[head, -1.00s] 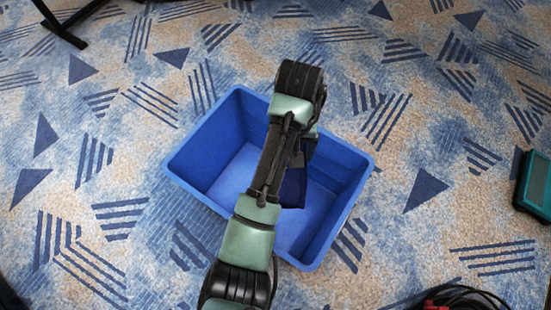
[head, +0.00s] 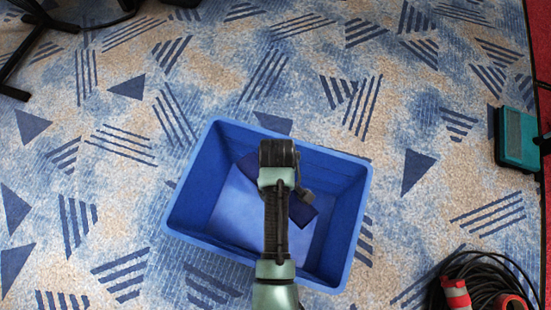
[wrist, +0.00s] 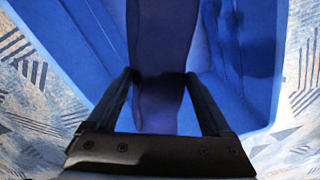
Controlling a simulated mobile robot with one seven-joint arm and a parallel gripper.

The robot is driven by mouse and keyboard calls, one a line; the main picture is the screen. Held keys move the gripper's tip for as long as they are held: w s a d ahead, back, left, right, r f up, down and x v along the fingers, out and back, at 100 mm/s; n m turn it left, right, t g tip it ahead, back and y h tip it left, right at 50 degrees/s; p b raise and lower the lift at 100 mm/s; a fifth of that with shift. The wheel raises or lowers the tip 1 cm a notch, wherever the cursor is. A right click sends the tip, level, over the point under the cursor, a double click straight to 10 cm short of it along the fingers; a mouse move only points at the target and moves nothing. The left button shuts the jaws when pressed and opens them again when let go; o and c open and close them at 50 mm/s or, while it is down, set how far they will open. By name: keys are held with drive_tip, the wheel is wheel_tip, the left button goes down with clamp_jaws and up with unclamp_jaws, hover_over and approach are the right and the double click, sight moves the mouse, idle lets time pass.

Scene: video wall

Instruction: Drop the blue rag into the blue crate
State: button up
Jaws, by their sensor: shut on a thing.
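The blue crate (head: 345,215) stands open on the carpet in the middle of the head view. Its walls also fill much of the wrist view (wrist: 258,60). The dark blue rag (head: 303,212) shows on both sides of my wrist in the head view, over the crate's opening. In the wrist view the rag (wrist: 160,40) hangs as a dark strip between the fingers of my gripper (wrist: 160,77), which is shut on it. My arm hides the fingers in the head view. How far the rag is above the crate floor is hard to tell.
A teal case (head: 518,138) lies at the right. A coiled black cable with red plugs (head: 457,293) lies at lower right. Dark furniture legs (head: 28,50) stand at upper left. The patterned carpet (head: 130,190) left of the crate is clear.

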wheel_tip(320, 180, down, 5)
drive_tip(key=b, duration=0.5)
drive_tip(key=shift+f, duration=0.1)
drive_tip(key=o, duration=1.2)
wheel_tip(320, 180, up, 13)
drive_tip(key=p, duration=0.7)
